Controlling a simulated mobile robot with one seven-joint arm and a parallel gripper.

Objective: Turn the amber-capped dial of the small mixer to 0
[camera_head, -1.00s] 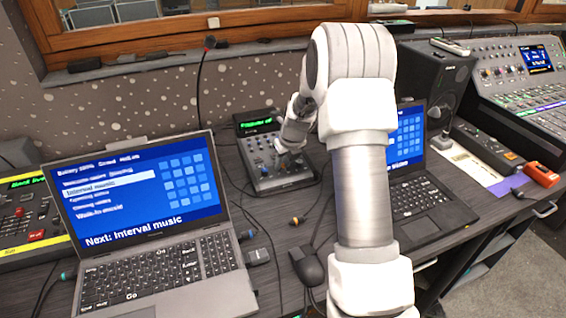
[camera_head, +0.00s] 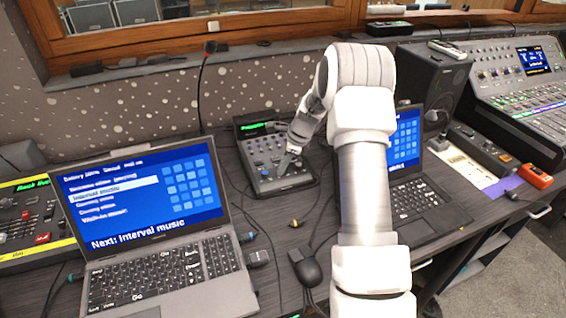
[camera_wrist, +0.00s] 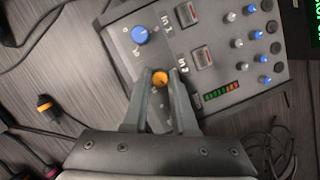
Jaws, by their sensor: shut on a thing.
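The small mixer (camera_head: 262,181) is a grey box with a lit green display, between the two laptops in the head view. In the wrist view its panel (camera_wrist: 213,97) carries the amber-capped dial (camera_wrist: 160,77), low between my fingertips. My gripper (camera_wrist: 160,80) is shut on this dial, one finger on each side. The dial's pointer and scale are largely hidden by the fingers, so I cannot tell its setting. In the head view my gripper (camera_head: 287,163) reaches down onto the front part of the mixer, and the amber cap is too small to make out.
A blue-capped dial (camera_wrist: 141,35) with scale marks is close beside the amber one. Several small white and blue knobs (camera_wrist: 237,43) stand farther off. The left laptop (camera_head: 160,275) and right laptop (camera_head: 425,205) flank the mixer. Cables and an orange-ringed plug (camera_head: 295,223) lie in front.

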